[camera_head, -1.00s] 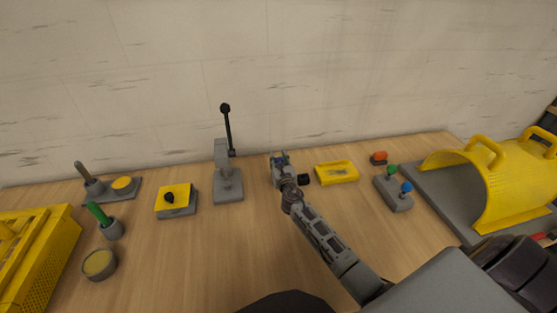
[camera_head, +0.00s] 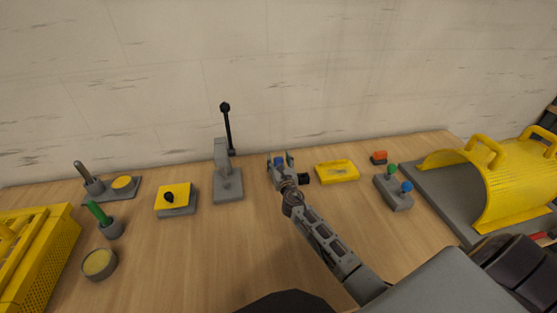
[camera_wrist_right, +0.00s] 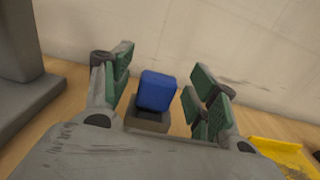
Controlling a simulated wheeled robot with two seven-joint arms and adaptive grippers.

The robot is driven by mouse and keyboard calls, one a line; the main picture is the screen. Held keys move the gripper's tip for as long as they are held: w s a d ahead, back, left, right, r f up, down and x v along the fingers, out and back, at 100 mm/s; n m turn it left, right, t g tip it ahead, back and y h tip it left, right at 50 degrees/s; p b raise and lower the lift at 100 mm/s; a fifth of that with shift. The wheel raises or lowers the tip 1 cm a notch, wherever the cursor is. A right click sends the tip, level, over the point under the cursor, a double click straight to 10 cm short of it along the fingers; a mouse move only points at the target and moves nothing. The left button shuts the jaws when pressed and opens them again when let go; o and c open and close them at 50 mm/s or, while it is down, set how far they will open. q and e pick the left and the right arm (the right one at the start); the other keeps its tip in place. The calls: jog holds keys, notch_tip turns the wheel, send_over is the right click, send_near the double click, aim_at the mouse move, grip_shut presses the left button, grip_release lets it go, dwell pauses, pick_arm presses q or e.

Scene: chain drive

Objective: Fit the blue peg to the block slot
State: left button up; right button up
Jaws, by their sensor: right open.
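The blue peg (camera_wrist_right: 157,91) stands between the open fingers of my right gripper (camera_wrist_right: 160,88) in the right wrist view. Its lower end meets the top of a small grey block (camera_wrist_right: 147,119), and it looks slightly tilted. How deep it sits in the slot is hidden. In the head view, a bit of the peg (camera_head: 279,161) shows between the fingers of the right gripper (camera_head: 281,160), which hide most of the block. The fingers stand apart on both sides of the peg. My left gripper is not in view.
A grey lever press (camera_head: 228,184) stands close left of the right gripper. A yellow tray (camera_head: 337,172) lies close right. Further right are an orange-red piece (camera_head: 379,157), a grey box with green and blue knobs (camera_head: 396,194) and a yellow guard (camera_head: 495,185). The front middle table is clear.

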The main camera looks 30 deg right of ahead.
jog(key=v, duration=1)
jog(key=shift+s, duration=0.4)
jog(key=shift+s+a, duration=0.1)
jog(key=shift+s, duration=0.05)
dwell(1.0)
